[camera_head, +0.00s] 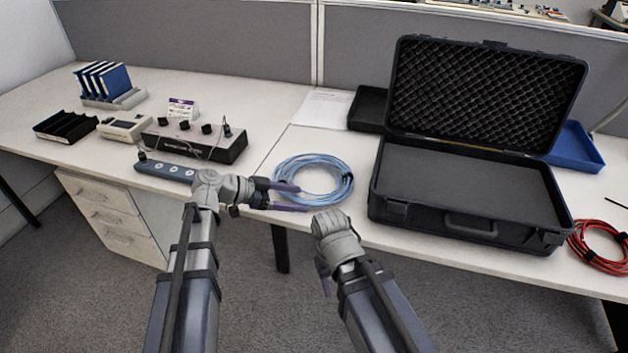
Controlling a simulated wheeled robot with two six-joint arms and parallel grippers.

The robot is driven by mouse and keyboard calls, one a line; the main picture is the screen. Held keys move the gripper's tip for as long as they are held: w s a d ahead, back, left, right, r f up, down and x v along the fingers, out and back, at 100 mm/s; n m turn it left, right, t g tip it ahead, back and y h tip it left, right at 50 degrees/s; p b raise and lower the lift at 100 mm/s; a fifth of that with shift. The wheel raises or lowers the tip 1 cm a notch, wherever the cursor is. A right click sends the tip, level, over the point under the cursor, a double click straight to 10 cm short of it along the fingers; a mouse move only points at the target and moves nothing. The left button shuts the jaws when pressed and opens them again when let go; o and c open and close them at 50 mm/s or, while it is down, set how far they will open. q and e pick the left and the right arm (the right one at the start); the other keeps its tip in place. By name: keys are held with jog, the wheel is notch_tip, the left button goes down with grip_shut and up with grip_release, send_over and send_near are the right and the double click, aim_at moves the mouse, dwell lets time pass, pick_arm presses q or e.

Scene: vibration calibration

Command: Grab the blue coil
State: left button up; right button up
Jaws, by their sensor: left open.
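The blue coil (346,181) is a ring of light-blue cable lying flat on the white desk, left of the open black case. My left gripper (302,198) is open at the coil's left front side. Its upper finger overlaps the coil's left part, and its lower finger lies near the coil's front left edge. I cannot tell whether either finger touches the cable. The fingers hide a small part of the coil. My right gripper (323,277) hangs in front of the desk edge, below the coil and apart from it. Its finger opening is not clear.
The open black case (470,185) stands close right of the coil. A red coil (600,252) lies farther right. A black device with knobs (195,142) and a blue-grey strip (165,171) sit to the left. Paper (322,108) lies behind the coil.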

aim_at(315, 200)
pick_arm(q)
jog(key=shift+b+x, duration=0.35)
jog(key=shift+x, duration=0.65)
jog(key=shift+d, duration=0.15)
jog(key=b+x, duration=0.1)
jog(key=x, duration=0.4)
jog(key=shift+s+d+r+b, duration=0.1)
jog(key=shift+d+r+b, duration=0.1)
jog(key=shift+b, duration=0.15)
jog(key=shift+c, duration=0.2)
grip_shut()
